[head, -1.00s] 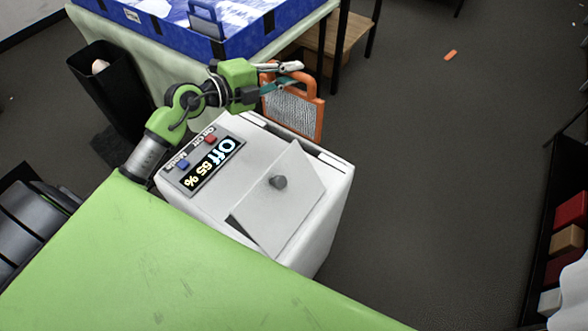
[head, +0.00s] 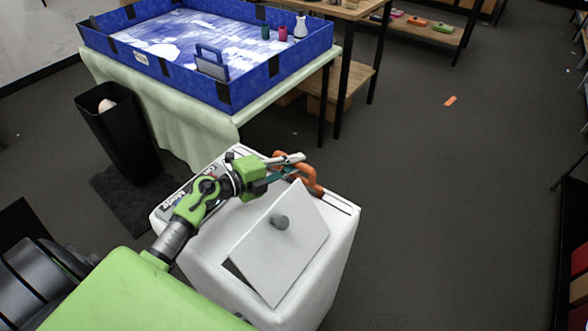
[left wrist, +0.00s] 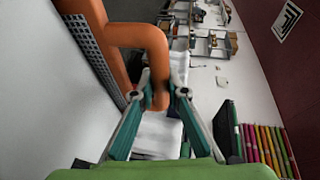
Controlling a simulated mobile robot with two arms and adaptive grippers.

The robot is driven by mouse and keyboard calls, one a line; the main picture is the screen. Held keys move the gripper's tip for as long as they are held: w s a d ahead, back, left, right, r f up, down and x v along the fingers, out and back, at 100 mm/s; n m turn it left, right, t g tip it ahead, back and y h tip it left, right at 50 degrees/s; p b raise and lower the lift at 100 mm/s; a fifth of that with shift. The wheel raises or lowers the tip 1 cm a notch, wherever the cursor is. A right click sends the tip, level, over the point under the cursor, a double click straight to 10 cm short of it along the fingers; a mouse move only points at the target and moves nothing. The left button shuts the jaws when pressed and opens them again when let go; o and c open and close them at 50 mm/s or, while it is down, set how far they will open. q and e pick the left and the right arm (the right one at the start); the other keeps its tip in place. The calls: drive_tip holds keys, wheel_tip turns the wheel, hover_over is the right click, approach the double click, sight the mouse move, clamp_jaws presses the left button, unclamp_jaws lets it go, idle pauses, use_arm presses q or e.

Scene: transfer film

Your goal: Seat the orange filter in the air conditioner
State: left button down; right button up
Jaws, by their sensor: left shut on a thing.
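The white air conditioner (head: 338,250) stands in the middle of the head view, with a slot along its right top edge. Only the orange handle part of the filter (head: 312,184) shows there, low at the slot's far end. My left gripper (head: 297,164) is shut on this handle. In the left wrist view my left gripper (left wrist: 163,98) has its fingers on either side of the orange handle (left wrist: 153,45), and a strip of grey mesh shows beside a pale surface. How deep the filter sits in the slot cannot be told. My right gripper is not in view.
A tilted grey flap (head: 285,255) with a knob lies on the air conditioner's top. My left arm covers much of the control panel. A blue-walled tray table (head: 170,75) and a black bin (head: 120,135) stand behind. The floor on the right is mostly clear.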

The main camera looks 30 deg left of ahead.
use_arm(q)
drive_tip(key=shift+f, duration=0.6)
drive_tip(key=shift+f, duration=0.2)
drive_tip(key=c, duration=2)
unclamp_jaws()
drive_tip(key=shift+r, duration=0.1)
